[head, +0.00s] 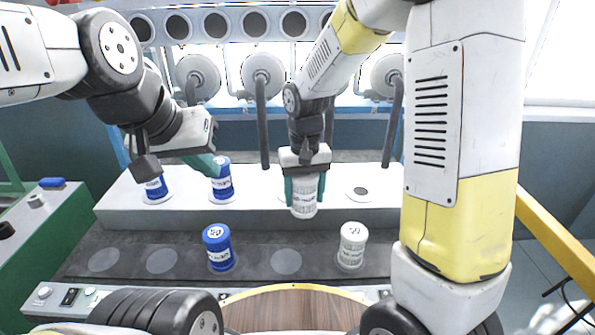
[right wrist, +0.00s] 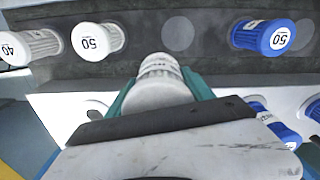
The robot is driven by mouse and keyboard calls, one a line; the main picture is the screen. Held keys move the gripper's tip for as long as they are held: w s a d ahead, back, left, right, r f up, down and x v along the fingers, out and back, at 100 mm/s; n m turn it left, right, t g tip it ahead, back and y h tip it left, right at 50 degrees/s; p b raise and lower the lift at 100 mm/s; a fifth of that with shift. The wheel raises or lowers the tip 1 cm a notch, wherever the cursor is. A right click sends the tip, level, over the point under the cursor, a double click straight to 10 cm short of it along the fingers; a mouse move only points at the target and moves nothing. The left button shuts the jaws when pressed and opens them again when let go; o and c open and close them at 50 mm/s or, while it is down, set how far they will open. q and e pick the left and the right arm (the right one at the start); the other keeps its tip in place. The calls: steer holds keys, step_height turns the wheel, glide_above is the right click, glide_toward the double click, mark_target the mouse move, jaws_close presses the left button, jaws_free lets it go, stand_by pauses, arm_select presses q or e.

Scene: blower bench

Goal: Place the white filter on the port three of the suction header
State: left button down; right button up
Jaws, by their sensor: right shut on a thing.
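My right gripper (head: 304,192) is shut on a white filter (head: 304,200), held nearly upright by its teal fingers. The held filter also shows in the right wrist view (right wrist: 160,85). It covers most of the third port of the white suction header (head: 120,200); its lower end overlaps the header's front edge in the picture, and any gap is hard to judge. Blue filters stand on the first port (head: 156,188) and second port (head: 222,182). The fourth port (head: 360,193) is bare. My left gripper (head: 206,165) is beside the second blue filter; its opening is unclear.
On the dark strip in front stand a blue filter (head: 218,250) and a white filter (head: 351,247), both marked 50. The right wrist view also shows a white filter marked 40 (right wrist: 30,47). Grey hoses (head: 262,130) hang behind the header. Several round spots on the strip are empty.

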steer(key=w+a, duration=0.1)
steer(key=w, duration=0.3)
steer(key=w+a+f, duration=0.1)
steer(key=w, duration=0.4)
steer(key=w+a, duration=0.1)
steer(key=w, duration=0.3)
steer(key=shift+w+f, duration=0.25)
steer(key=shift+w, duration=0.1)
steer(key=shift+s+f, duration=0.1)
steer(key=shift+f, duration=1.55)
steer(key=shift+f, duration=0.2)
steer(key=o, duration=1.6)
steer(key=shift+c, duration=0.2)
